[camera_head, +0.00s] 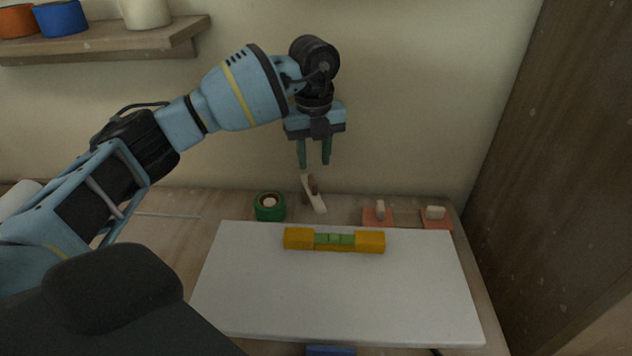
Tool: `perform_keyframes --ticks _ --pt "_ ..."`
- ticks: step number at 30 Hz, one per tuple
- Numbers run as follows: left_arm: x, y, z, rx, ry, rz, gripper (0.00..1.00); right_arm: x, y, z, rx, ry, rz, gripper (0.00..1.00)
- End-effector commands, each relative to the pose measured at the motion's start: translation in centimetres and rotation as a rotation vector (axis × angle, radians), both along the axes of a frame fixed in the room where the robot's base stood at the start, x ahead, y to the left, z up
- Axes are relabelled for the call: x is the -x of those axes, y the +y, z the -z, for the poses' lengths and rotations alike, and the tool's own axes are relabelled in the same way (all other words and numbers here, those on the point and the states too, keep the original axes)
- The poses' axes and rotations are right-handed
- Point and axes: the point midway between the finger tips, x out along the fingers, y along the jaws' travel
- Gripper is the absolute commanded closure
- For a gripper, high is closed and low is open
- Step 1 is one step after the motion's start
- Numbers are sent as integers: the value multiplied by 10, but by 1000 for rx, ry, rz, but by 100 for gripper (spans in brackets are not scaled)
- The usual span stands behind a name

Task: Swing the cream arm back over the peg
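My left gripper (314,164) hangs pointing down in front of the back wall. Its two green fingers are apart with nothing between them. Just below it, at the back of the table, is a slanted cream piece (314,195) with a brownish part beside its upper end. Two salmon plates stand to the right: the left plate (371,219) carries an upright cream piece (380,209), and the right plate (437,224) carries a cream piece lying flat (435,212). I cannot tell which cream piece is the arm, or pick out the peg. My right gripper is out of view.
A white board (330,295) covers much of the table. A yellow and green level-like bar (299,239) lies near its back edge. A green tape roll (269,212) sits behind the board. A wooden shelf (100,38) with pots is upper left; a dark wooden panel (570,150) stands right.

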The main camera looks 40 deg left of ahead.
Motion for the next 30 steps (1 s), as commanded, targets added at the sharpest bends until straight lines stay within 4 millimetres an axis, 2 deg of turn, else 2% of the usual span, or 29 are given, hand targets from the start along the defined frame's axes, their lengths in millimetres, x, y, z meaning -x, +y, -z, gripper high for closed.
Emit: perform_keyframes --ticks 9,15,26,30 --pt "1 0 47 -2 5 0 65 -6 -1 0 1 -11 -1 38" --pt "1 0 67 -1 2 -1 65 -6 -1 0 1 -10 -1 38" --pt "1 0 72 -1 0 -1 65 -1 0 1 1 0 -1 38" --pt "1 0 71 -1 0 -1 82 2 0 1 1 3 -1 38"
